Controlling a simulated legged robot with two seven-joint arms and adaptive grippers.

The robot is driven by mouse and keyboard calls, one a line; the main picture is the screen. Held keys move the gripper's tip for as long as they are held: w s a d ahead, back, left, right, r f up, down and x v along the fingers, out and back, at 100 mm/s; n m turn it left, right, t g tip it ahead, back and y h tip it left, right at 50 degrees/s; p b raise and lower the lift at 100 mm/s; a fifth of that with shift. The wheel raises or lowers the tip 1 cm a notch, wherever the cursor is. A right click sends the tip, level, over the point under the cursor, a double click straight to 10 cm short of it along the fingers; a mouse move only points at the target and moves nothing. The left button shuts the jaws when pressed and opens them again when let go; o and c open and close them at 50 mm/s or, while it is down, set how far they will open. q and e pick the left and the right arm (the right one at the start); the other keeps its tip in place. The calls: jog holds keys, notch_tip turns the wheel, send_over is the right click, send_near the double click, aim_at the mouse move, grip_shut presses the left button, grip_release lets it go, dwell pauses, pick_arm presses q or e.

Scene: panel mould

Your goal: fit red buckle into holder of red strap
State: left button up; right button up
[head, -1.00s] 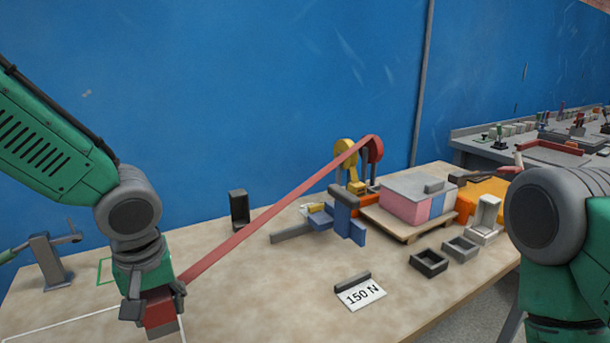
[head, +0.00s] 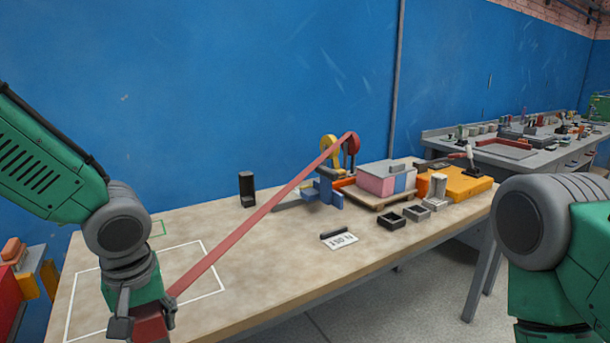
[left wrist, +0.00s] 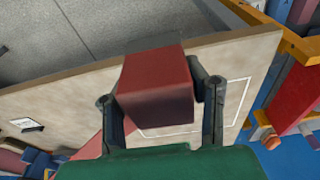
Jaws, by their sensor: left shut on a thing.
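My left gripper (head: 143,322) is shut on the red buckle (head: 150,330) at the lower left of the head view. In the left wrist view the buckle (left wrist: 155,88) is a red block between the two dark fingers. My right gripper is out of view.
Blue blocks (head: 328,188) stand near the reels. A pallet (head: 372,200) carries pink and blue blocks. Small open boxes (head: 391,220), a pale bracket (head: 436,191) and a label card (head: 342,241) lie to the right. The table's (head: 270,280) front middle is clear.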

pick_arm(q)
jog(key=f, duration=0.1)
jog(key=f+m, duration=0.1)
jog(key=f, duration=0.1)
jog(key=f+m, duration=0.1)
jog(key=shift+s+d+f, duration=0.2)
jog(key=shift+s+d, duration=0.15)
jog(key=shift+s, duration=0.05)
jog(key=s+f+m, duration=0.4)
jog(key=f, duration=0.1)
jog(key=shift+s+d+f+h, duration=0.2)
jog(key=shift+d+h, duration=0.2)
